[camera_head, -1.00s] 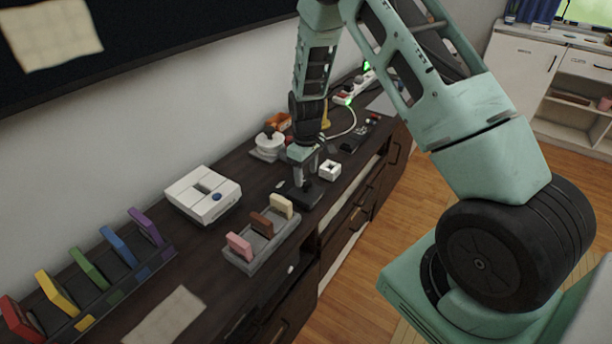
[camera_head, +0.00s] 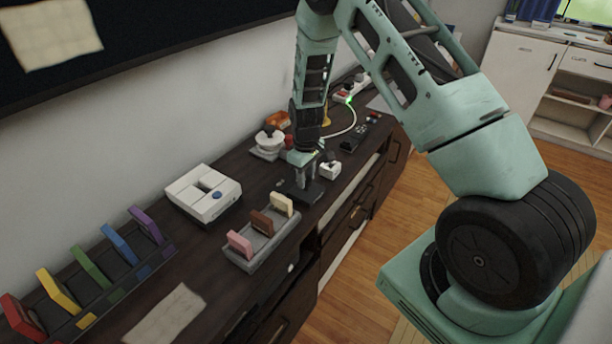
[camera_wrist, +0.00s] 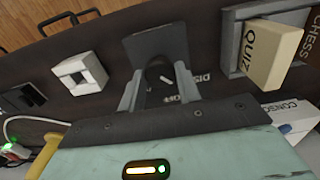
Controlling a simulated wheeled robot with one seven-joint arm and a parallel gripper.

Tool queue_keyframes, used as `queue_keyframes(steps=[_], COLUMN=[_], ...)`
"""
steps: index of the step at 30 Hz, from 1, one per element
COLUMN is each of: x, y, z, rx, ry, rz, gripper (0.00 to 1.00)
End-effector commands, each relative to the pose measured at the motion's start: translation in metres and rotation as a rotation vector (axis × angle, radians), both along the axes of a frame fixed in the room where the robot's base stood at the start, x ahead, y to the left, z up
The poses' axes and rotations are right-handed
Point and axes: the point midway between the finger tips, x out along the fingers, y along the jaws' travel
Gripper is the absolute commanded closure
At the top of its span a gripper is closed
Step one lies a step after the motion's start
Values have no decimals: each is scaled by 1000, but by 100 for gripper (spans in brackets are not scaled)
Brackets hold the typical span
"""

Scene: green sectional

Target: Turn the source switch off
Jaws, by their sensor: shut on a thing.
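A small black switch box, which I take to be the source switch (camera_head: 312,193), sits on the dark cabinet top near its front edge. It also shows in the wrist view as a dark plate (camera_wrist: 158,42) with a dark knob between my fingers. My gripper (camera_head: 304,180) points down over it. In the wrist view my gripper (camera_wrist: 158,82) has one finger on each side of the knob, shut on it. White lettering beside the knob is partly hidden by the fingers, and the knob's exact setting cannot be told.
A grey rack (camera_head: 262,247) with pink, brown and cream cartridges stands in front. A white console (camera_head: 203,195) is at left. A small white block (camera_head: 330,170) and a white round device (camera_head: 269,142) stand close to my gripper. A lit power strip (camera_head: 349,92) is farther back.

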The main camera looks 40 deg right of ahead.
Motion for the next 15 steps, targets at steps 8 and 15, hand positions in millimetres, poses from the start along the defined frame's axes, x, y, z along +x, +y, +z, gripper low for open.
queue_keyframes(steps=[8,15], x=[0,0], y=[0,0], z=[0,0], rx=[0,0], ry=[0,-1], rz=[-129,-328], gripper=[89,89])
